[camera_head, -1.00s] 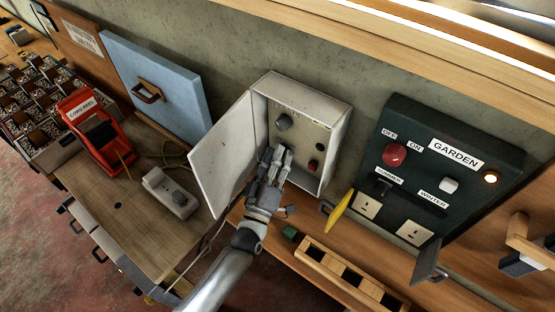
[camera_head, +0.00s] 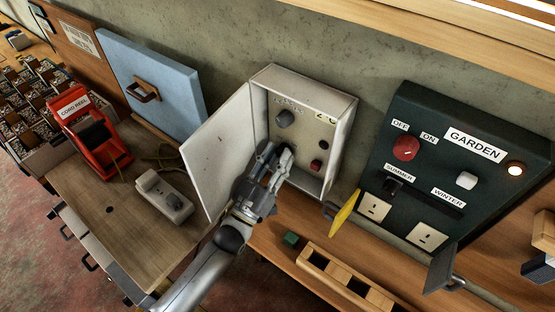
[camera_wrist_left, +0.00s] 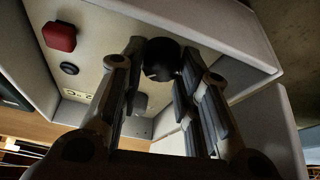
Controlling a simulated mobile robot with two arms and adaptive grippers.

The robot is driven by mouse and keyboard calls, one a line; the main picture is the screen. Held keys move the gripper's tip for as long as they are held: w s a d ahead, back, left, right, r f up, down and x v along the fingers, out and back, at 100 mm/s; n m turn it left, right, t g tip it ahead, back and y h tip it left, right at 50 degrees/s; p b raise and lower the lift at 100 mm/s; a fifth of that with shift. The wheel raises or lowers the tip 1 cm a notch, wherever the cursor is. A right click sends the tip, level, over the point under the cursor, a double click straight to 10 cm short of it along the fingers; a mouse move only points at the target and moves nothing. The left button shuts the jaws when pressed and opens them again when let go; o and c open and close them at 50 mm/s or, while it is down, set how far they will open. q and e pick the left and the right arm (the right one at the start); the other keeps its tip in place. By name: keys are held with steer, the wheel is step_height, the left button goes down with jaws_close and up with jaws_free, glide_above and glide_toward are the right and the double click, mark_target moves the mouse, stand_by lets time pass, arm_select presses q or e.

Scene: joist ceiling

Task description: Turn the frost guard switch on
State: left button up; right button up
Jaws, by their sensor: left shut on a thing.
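A pale, open-fronted metal box (camera_head: 340,108) hangs on the wall, its door (camera_head: 215,150) swung open to the left. Its panel holds a grey knob (camera_head: 285,118) at upper left, under lettering too small to read. A red switch (camera_head: 315,165) sits at lower right, also in the left wrist view (camera_wrist_left: 60,36). My left gripper (camera_head: 275,158) reaches into the box below the grey knob. In the left wrist view its fingers (camera_wrist_left: 160,75) are shut on a dark round knob (camera_wrist_left: 160,58); the gripper hides this knob in the head view. My right gripper is out of view.
A dark green GARDEN panel (camera_head: 420,118) with a red knob and lit lamp is to the right. A yellow object (camera_head: 345,214) and a wooden rack (camera_head: 345,280) are near the box. A red cord reel (camera_head: 95,135) and a socket block (camera_head: 163,196) rest at left.

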arm_select(q)
steer(key=shift+f, duration=0.15)
stand_by(0.3)
steer(key=o, duration=0.7)
steer(key=shift+o, duration=0.2)
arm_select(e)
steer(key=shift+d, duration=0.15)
arm_select(q)
steer(key=v, duration=1.2)
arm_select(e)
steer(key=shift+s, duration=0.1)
